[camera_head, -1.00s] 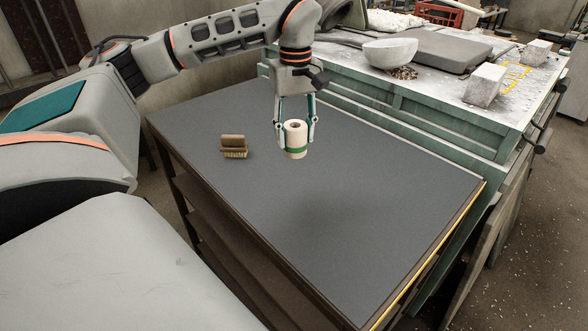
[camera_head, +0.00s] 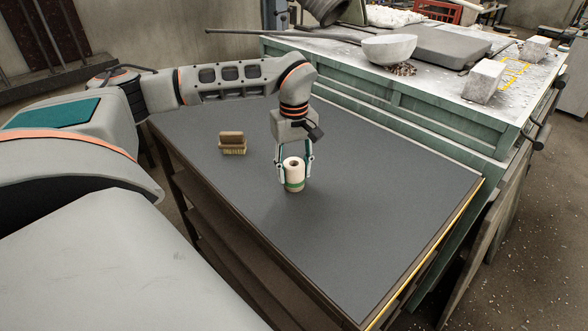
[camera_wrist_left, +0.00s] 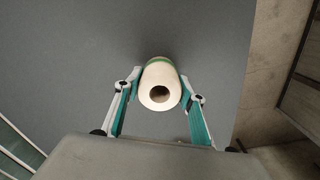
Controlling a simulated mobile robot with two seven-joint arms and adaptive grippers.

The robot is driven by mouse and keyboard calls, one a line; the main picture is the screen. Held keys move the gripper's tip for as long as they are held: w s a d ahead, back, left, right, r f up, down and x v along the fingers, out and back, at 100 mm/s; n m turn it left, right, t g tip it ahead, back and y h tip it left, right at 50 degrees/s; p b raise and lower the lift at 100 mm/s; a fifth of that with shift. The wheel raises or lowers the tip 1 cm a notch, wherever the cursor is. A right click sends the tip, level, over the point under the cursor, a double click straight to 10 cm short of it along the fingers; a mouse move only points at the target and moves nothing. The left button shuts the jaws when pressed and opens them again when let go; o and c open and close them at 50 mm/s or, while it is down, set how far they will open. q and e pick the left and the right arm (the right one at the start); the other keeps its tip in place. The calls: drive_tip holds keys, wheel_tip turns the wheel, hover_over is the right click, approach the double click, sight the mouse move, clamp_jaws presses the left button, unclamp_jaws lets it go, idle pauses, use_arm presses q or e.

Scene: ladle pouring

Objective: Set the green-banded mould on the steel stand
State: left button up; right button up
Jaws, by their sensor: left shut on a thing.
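The green-banded mould (camera_head: 293,167) is a cream cylinder with a hole in its top and a green band low on its side. It is upright between the fingers of my left gripper (camera_head: 294,176), which is shut on it. The mould is at or just above the dark grey table top; I cannot tell if it touches. In the left wrist view the mould (camera_wrist_left: 160,92) sits between the two teal fingers, its hole facing the camera. No steel stand can be made out in these views. My right gripper is not in view.
The table is clear to the right and front. Behind is a green workbench (camera_head: 420,115) with a white bowl (camera_head: 389,49), pale blocks (camera_head: 484,81) and a long dark rod (camera_head: 245,32).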

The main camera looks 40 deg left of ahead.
use_arm(q)
drive_tip(key=o, duration=1.3)
drive_tip(key=shift+f, duration=0.15)
wheel_tip(320, 180, up, 12)
drive_tip(key=shift+r, duration=0.2)
